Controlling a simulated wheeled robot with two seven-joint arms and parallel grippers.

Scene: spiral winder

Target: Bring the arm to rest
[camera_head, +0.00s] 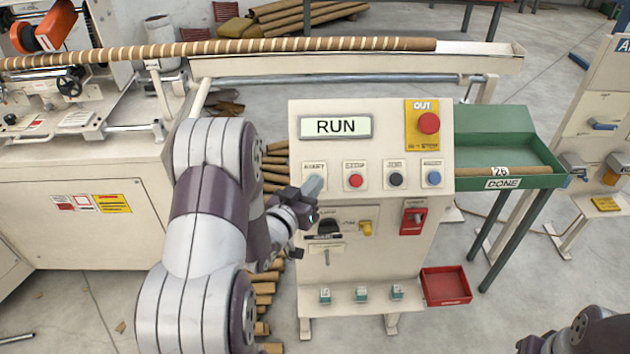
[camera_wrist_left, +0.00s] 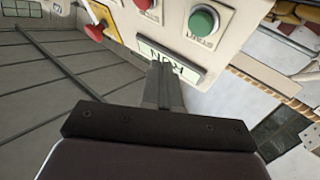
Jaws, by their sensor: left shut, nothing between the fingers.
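My left arm comes in from the left in the head view, bent in front of the control panel (camera_head: 376,240). My left gripper (camera_head: 312,187) is shut and empty in front of the start button area, hiding that button in the head view. In the left wrist view my shut gripper fingers (camera_wrist_left: 164,75) point toward the panel. There the green button (camera_wrist_left: 202,22) shows beside the fingers, apart from them. The display (camera_head: 336,126) reads RUN. My right arm shows only in part at the lower right of the head view; its gripper is not clear there.
A red stop button (camera_head: 355,180), a black knob (camera_head: 395,179) and a blue button (camera_head: 433,178) sit in a row. A red emergency button (camera_head: 428,123) is above. A green DONE tray (camera_head: 510,140) stands right. A red bin (camera_head: 446,286) is low beside the panel.

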